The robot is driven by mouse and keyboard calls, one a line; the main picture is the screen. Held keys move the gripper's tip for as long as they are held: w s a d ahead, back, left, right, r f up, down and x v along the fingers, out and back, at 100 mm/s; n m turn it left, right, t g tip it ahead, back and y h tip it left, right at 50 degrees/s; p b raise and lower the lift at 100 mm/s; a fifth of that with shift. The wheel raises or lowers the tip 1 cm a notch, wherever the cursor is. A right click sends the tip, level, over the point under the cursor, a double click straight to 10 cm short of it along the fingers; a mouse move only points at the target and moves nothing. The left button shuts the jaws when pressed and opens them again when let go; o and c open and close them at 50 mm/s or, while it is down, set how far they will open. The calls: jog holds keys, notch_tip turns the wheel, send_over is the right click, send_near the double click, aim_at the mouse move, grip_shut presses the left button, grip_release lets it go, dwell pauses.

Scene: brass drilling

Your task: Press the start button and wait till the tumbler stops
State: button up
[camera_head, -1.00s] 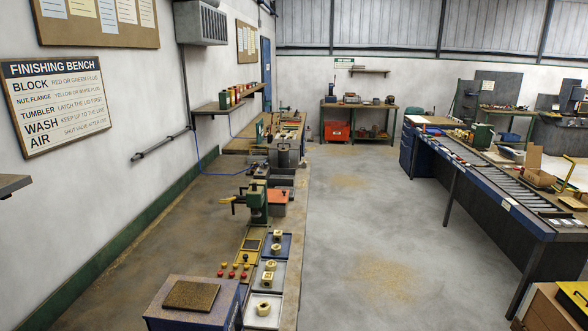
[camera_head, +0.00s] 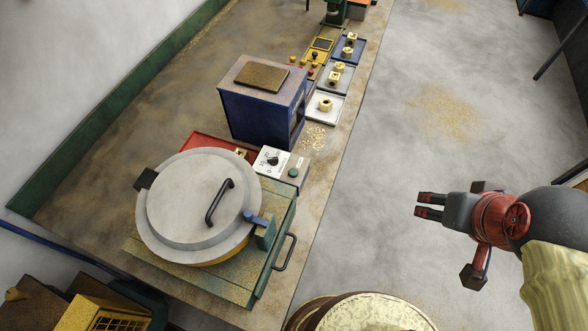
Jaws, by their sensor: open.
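The tumbler (camera_head: 190,205) stands on the near end of the bench, with its round grey lid down and a dark handle on top. A blue latch (camera_head: 257,219) sits at the lid's right edge; I cannot tell if it is fully fastened. Behind it is a white control box (camera_head: 270,160) with a dark dial. A green start button (camera_head: 294,173) is on its right part. Whether the drum turns cannot be seen. My gripper (camera_head: 430,206) is open and empty, out over the floor to the right of the bench, apart from the button.
A blue box with a brown pad (camera_head: 262,105) stands behind the control box. A red tray (camera_head: 205,143) lies beside the tumbler. Trays with brass parts (camera_head: 325,107) line the bench beyond. A round drum top (camera_head: 365,312) is at the bottom.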

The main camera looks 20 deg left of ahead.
jog(key=shift+c, duration=0.8)
grip_shut()
dwell(1.2)
